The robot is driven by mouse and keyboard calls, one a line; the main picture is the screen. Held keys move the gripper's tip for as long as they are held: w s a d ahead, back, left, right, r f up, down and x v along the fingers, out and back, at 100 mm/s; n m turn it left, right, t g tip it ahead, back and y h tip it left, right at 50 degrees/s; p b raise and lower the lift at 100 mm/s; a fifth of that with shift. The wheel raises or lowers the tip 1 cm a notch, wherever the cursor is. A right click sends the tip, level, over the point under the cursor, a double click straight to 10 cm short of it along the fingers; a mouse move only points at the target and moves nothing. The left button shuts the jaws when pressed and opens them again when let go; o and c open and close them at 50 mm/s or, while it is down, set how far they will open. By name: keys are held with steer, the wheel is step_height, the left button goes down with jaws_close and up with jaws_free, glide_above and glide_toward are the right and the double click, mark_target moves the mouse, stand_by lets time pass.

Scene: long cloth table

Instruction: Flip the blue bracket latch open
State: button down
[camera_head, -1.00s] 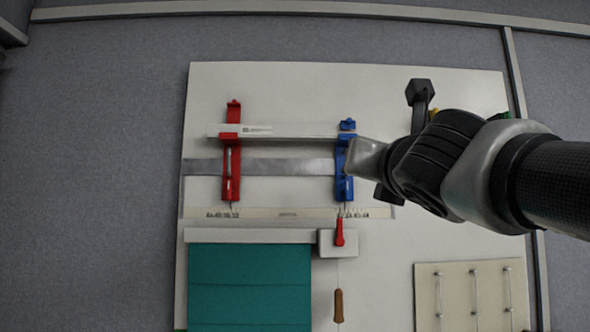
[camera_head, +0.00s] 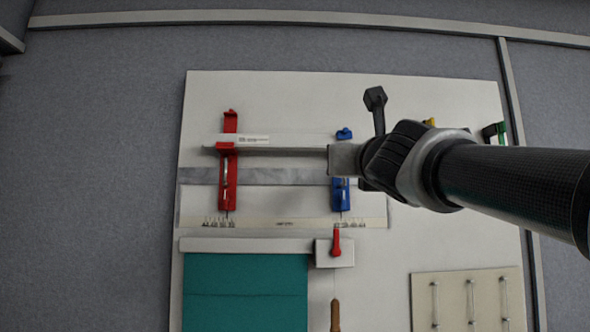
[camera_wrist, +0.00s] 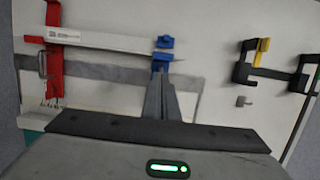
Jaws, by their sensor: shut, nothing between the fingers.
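The blue bracket (camera_head: 341,196) is mounted on the white board, at the right end of a pale horizontal bar. Its small blue top piece (camera_head: 344,134) shows above the bar, and its middle is hidden behind my gripper. My gripper (camera_head: 334,160) is shut and empty, in front of the bracket at the bar's height. In the wrist view the closed fingers (camera_wrist: 160,84) point up at the blue bracket (camera_wrist: 162,57), overlapping its lower part. I cannot tell whether they touch it. The blue latch's exact position is partly hidden.
A red bracket (camera_head: 228,180) holds the left end of the pale bar (camera_head: 275,140). Below are a red handle (camera_head: 336,242) and a teal panel (camera_head: 247,290). Black hooks with yellow and green parts (camera_head: 494,131) are at the right. The board's upper area is clear.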

mark_target(343, 137)
steer(key=w+r+p, duration=0.1)
steer(key=r, duration=0.1)
steer(key=w+r+p, duration=0.2)
steer(key=shift+w+r+p, duration=0.15)
steer(key=shift+r+p, duration=0.15)
steer(key=shift+r, duration=0.05)
steer(key=shift+w+r, duration=0.1)
steer(key=shift+w, duration=0.05)
